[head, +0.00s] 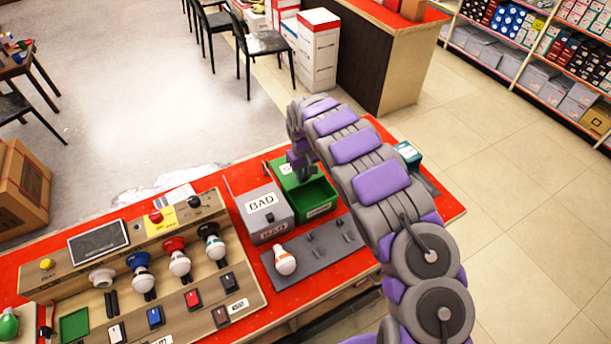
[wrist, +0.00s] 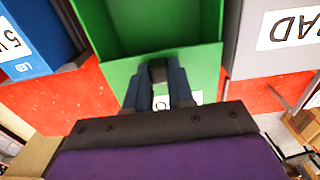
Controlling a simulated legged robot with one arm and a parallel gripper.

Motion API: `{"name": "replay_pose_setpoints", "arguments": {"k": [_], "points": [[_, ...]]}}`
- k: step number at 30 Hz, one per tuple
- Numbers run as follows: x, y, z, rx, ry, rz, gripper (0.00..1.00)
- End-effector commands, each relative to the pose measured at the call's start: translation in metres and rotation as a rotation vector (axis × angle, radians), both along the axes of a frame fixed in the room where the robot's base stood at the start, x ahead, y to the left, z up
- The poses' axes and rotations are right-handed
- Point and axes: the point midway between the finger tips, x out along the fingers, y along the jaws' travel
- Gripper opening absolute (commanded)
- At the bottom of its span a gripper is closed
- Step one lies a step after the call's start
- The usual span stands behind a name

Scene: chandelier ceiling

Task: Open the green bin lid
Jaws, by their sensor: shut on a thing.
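The green bin (head: 319,207) stands on the red-topped counter beside the grey BAD bin. Its front is open and the dark green inside shows; the wrist view also shows its inside (wrist: 150,25). The green lid (wrist: 205,82) appears raised toward the back of the bin, with a partly hidden white label. My gripper (wrist: 158,88) is shut on the dark knob (wrist: 158,70) of the lid. In the head view my gripper (head: 300,168) is over the rear of the bin, and my arm and wrist partly hide the lid.
The grey BAD bin (head: 263,213) is close on the left of the green bin. A blue box (wrist: 35,40) is on its other side. A grey plate with a bulb (head: 285,260) lies in front. A wooden panel with several bulbs (head: 150,275) fills the counter's left.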

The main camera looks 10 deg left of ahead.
Motion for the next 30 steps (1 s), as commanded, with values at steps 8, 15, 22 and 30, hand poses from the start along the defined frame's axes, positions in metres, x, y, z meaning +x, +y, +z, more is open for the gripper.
{"name": "replay_pose_setpoints", "arguments": {"k": [8,15,22,30], "points": [[0.000,0.001,0.000,0.001,0.001,0.000,0.25],[0.000,0.000,0.000,0.001,0.001,0.000,0.47],[0.000,-0.001,0.000,0.001,0.001,0.000,0.49],[0.001,-0.001,0.026,0.001,-0.001,0.000,0.49]]}}
